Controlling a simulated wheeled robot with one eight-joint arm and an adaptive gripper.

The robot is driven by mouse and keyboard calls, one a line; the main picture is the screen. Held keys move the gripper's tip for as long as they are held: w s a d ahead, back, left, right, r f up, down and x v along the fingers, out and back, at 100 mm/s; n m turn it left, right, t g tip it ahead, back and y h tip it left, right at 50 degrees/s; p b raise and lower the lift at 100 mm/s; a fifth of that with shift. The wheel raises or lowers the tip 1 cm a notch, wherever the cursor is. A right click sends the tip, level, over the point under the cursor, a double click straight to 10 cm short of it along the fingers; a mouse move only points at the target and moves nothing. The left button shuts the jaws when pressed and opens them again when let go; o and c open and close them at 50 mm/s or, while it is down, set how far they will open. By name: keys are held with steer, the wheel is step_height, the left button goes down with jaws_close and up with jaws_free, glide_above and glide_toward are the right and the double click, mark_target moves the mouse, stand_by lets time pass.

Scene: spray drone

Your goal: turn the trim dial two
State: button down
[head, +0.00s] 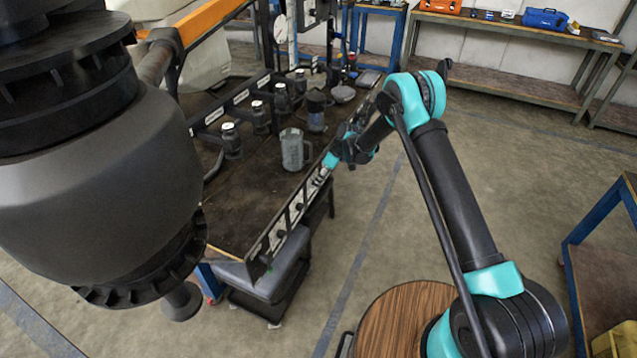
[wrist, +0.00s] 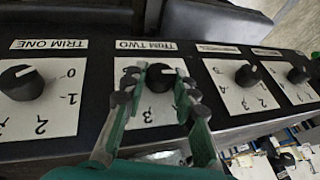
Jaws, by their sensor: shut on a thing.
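The trim dial two (wrist: 160,78) is a black round knob on a white plate under a label reading TRIM TWO, in the wrist view. My gripper (wrist: 160,72) has its two fingers on either side of this knob, shut on it. A white pointer mark shows at the knob's upper right. The number 3 shows below the knob; the fingers hide much of the rest of the scale. In the head view my gripper (head: 327,167) is at the dial panel (head: 290,216) along the bench's front edge, and the held dial is too small to make out.
The trim one dial (wrist: 22,82) stands left of the held dial, and another dial (wrist: 248,75) stands to its right, with one more beyond. A clear jug (head: 293,150) stands on the bench close behind the panel. Large dark sprayer hardware (head: 90,180) fills the left foreground.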

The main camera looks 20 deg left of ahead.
steer(key=g, duration=0.3)
steer(key=m+g, duration=0.1)
steer(key=shift+w+f+g+y, duration=0.2)
steer(key=shift+w+g+y, duration=0.1)
steer(key=shift+w+y, duration=0.1)
stand_by(0.4)
steer(key=c, duration=1.2)
jaws_free()
steer(key=v, duration=1.2)
steer(key=shift+w+f, duration=0.1)
